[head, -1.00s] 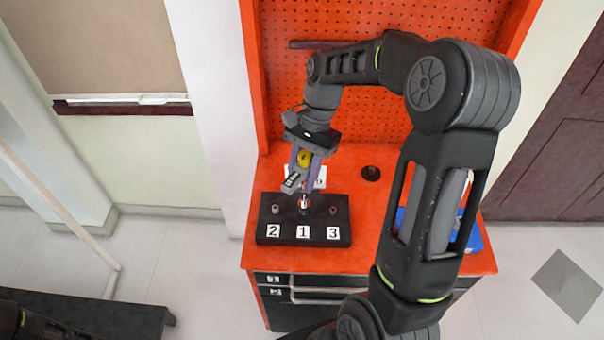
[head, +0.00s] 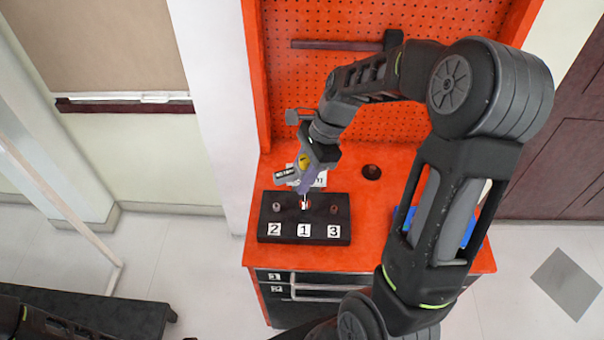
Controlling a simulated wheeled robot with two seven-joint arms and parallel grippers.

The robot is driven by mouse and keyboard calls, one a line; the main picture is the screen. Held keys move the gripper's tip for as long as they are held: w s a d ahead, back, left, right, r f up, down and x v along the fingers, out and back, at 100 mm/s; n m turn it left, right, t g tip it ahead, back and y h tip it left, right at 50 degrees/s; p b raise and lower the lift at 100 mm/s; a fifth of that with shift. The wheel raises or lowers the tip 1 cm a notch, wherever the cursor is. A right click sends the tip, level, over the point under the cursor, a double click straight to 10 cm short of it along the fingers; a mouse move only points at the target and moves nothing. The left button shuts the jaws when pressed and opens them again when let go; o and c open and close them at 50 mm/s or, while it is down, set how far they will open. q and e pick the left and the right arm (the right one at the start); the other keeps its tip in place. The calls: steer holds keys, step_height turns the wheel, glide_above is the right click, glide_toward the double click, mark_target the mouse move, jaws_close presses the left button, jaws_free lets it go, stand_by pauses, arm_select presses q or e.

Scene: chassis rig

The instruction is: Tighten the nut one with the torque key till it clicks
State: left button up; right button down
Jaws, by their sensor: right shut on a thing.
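My right gripper (head: 307,178) is shut on the torque key (head: 304,162), a tool with a yellow part and a small display-like head. The key's tip reaches down to the middle of the black block (head: 318,239), at the spot above label 1. Nut one there is mostly hidden by the key tip, and I cannot tell how the tip sits on it. Nut two (head: 276,207) stands above label 2 and nut three (head: 334,208) above label 3. Only a dark part of my left arm shows at the lower left edge; its gripper is out of view.
The block sits on an orange bench top (head: 373,240) with a dark round hole (head: 371,172) at the back. A blue thing (head: 470,226) lies behind my right arm. An orange pegboard (head: 360,20) rises behind.

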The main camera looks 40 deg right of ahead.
mark_target(303, 157)
steer(key=shift+w+m+t+p, duration=0.1)
steer(key=shift+m+t+p, duration=0.6)
steer(key=shift+m, duration=1.1)
steer(key=m+h, duration=0.1)
steer(key=m, duration=0.2)
steer(key=shift+w+d+t, duration=0.1)
steer(key=shift+w+t, duration=0.05)
steer(key=shift+t, duration=0.25)
steer(key=m+h, duration=0.1)
steer(key=m, duration=0.2)
steer(key=shift+w+d+t, duration=0.1)
steer(key=shift+d+t, duration=0.05)
steer(key=shift+t, duration=0.15)
steer(key=shift+n, duration=0.4)
steer(key=shift+r, duration=0.2)
steer(key=shift+r, duration=2.25)
